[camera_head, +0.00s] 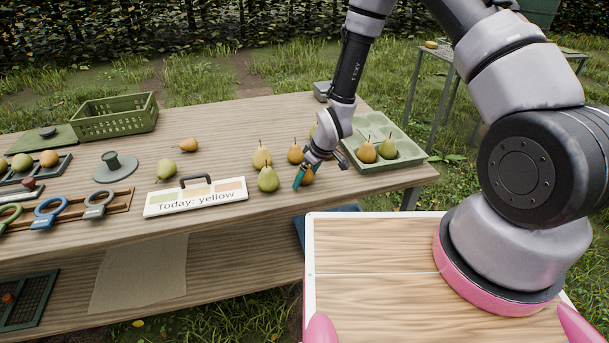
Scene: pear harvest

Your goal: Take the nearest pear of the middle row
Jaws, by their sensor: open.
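Several pears stand in a cluster on the wooden table. To the right, an orange-yellow pear (295,154) stands behind another orange-yellow pear (308,178), which is the near one there. My gripper (301,177) points down at this near pear, with its teal fingertip in front of the pear's left side. The gripper is open. It hides part of that pear, and whether it touches it I cannot tell. Another pear (313,131) is mostly hidden behind my wrist.
A pale green tray (412,151) with two pears stands right of my gripper. A sign (195,198) reading "Today: yellow" stands left of the cluster. Two loose pears and a green crate (115,118) are further left.

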